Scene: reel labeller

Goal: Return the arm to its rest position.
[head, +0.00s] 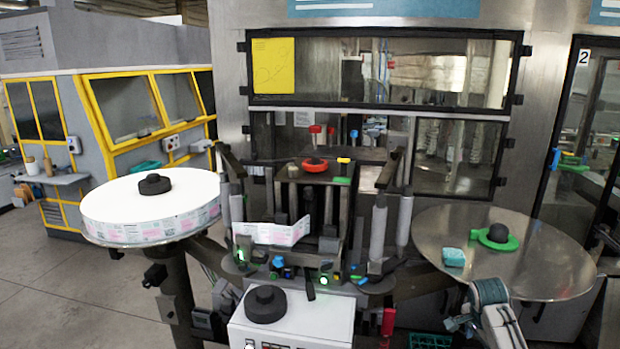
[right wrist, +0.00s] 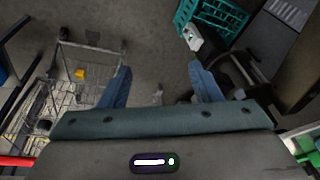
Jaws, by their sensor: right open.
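My right gripper (right wrist: 158,85) is open and empty in the right wrist view, its two blue fingers spread wide above the grey floor. In the head view my right arm comes in at the bottom right, with the gripper (head: 462,325) low in front of the right steel disc (head: 558,268). It appears apart from the disc. My left arm and gripper are not in view.
A white label reel (head: 110,205) sits on the left. A green-based black knob (head: 495,237) and a teal sponge (head: 453,257) lie on the right disc. The right wrist view shows a wire cart (right wrist: 85,75) and a teal crate (right wrist: 213,22) below.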

